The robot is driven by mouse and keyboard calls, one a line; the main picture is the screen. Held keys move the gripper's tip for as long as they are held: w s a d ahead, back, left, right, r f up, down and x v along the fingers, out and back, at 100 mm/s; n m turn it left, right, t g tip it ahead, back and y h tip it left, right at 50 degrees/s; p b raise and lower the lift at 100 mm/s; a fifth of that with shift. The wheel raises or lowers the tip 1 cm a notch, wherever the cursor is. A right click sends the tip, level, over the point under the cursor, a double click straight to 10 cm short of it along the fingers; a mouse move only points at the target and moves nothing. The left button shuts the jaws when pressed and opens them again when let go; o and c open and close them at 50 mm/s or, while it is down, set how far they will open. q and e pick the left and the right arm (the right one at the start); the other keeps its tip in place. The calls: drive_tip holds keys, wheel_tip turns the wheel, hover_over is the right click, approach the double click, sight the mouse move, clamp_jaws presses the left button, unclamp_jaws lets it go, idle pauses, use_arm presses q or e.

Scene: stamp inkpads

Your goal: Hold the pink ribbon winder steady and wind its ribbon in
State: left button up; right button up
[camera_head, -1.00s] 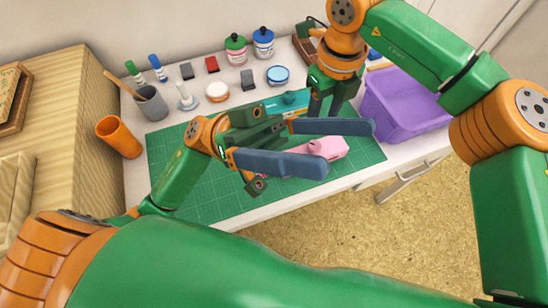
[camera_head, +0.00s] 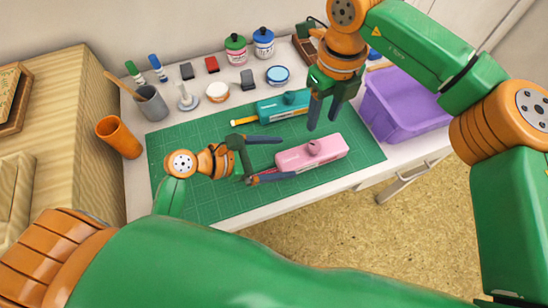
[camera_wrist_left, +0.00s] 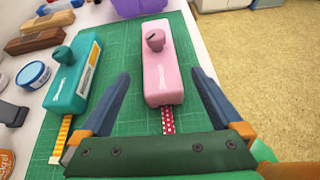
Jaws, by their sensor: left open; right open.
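The pink ribbon winder (camera_head: 318,156) lies on the green cutting mat (camera_head: 215,204), its round knob on top. In the left wrist view the pink winder (camera_wrist_left: 163,78) lies ahead, with a red dotted ribbon (camera_wrist_left: 168,121) sticking out of its near end. My left gripper (camera_head: 281,158) is open at the winder's left end; in the wrist view its fingers (camera_wrist_left: 163,82) are spread to either side of the ribbon end, apart from the body. My right gripper (camera_head: 323,112) is open and empty, pointing down above the mat behind the pink winder.
A teal winder (camera_head: 282,107) with a yellow ribbon (camera_head: 244,121) lies behind the pink one. A purple bin (camera_head: 405,105) stands at the right. Ink bottles, pads and a grey cup (camera_head: 152,104) line the back and left. The mat's front left is clear.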

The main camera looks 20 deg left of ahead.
sight(297, 159)
use_arm(q)
drive_tip(key=shift+n+y, duration=0.3)
drive_tip(key=shift+n, duration=0.1)
drive_tip(key=x, duration=0.3)
drive_tip(key=f+x, duration=0.1)
drive_tip(key=x, duration=0.3)
drive_tip(key=shift+s+a, duration=0.25)
